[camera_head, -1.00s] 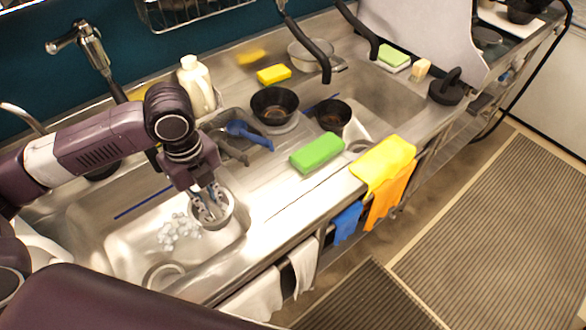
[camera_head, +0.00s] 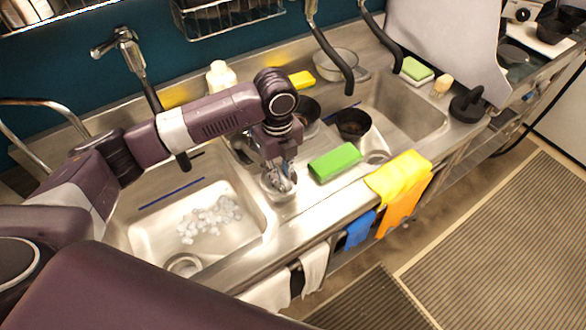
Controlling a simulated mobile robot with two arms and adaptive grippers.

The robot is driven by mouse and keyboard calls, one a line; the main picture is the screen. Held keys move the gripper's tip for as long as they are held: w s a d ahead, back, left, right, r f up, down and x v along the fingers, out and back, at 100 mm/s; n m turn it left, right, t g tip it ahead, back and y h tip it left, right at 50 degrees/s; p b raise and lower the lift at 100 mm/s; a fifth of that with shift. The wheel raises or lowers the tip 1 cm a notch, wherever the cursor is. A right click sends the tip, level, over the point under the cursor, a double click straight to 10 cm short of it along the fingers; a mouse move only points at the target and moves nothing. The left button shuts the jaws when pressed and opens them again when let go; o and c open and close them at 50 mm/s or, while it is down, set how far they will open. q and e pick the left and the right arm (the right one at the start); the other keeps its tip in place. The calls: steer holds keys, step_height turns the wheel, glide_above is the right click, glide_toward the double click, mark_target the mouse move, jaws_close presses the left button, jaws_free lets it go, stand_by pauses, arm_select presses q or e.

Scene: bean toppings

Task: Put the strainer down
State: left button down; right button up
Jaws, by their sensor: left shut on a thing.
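The strainer (camera_head: 277,191) looks like a small round metal cup. It is at the counter strip between the left sink and the green sponge. My left gripper (camera_head: 282,174) points down into it and is shut on it, hiding part of its rim and inside. I cannot tell whether the strainer's underside touches the counter. My right gripper is not in view.
The left sink (camera_head: 152,240) holds a heap of whitish lumps (camera_head: 208,219). A green sponge (camera_head: 335,163) lies just right of the strainer, with a dark pan (camera_head: 352,124) behind it. Yellow cloths (camera_head: 400,177) hang over the front edge. A white bottle (camera_head: 221,77) stands at the back.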

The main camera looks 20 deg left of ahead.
mark_target(293, 183)
arm_select(q)
steer(key=w+d, duration=0.1)
steer(key=w+d+p, duration=0.1)
steer(key=shift+w+d+r, duration=0.1)
steer(key=shift+w+r, duration=0.05)
steer(key=shift+w, duration=0.25)
steer(key=shift+f+p, duration=0.5)
steer(key=shift+f, duration=0.45)
steer(key=shift+s+f, duration=0.1)
steer(key=c, duration=1.9)
jaws_free()
steer(key=shift+c, duration=0.2)
